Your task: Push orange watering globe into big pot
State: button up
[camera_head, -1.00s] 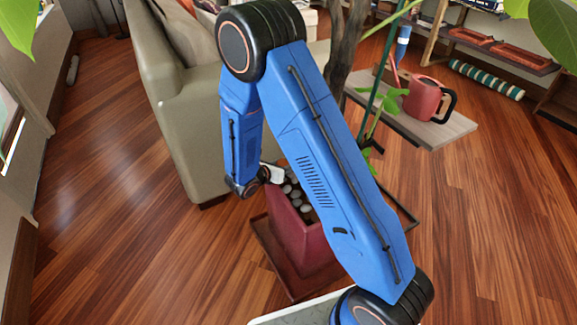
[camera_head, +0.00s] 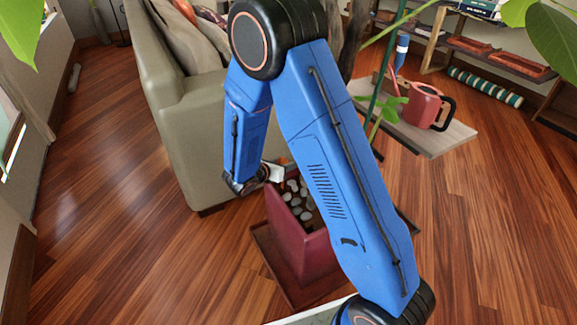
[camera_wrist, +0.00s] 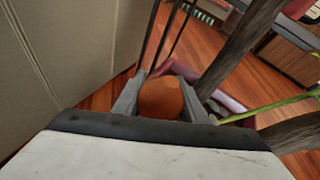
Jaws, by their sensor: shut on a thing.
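In the wrist view my gripper (camera_wrist: 162,97) is shut on the orange watering globe (camera_wrist: 160,100), with a grey finger on each side of it. The globe's lower part is hidden. My gripper is at the pot's far left side.
A beige sofa (camera_head: 176,120) stands close to the left of the pot. Plant trunks (camera_wrist: 238,42) and a green stem rise close to my gripper. A wooden board (camera_head: 440,138) bears a red watering can (camera_head: 421,104). Wooden floor (camera_head: 110,220) is clear at left.

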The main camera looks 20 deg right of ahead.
notch_tip(320, 180, up, 9)
dwell(1.5)
jog(key=shift+f, duration=0.1)
dwell(0.3)
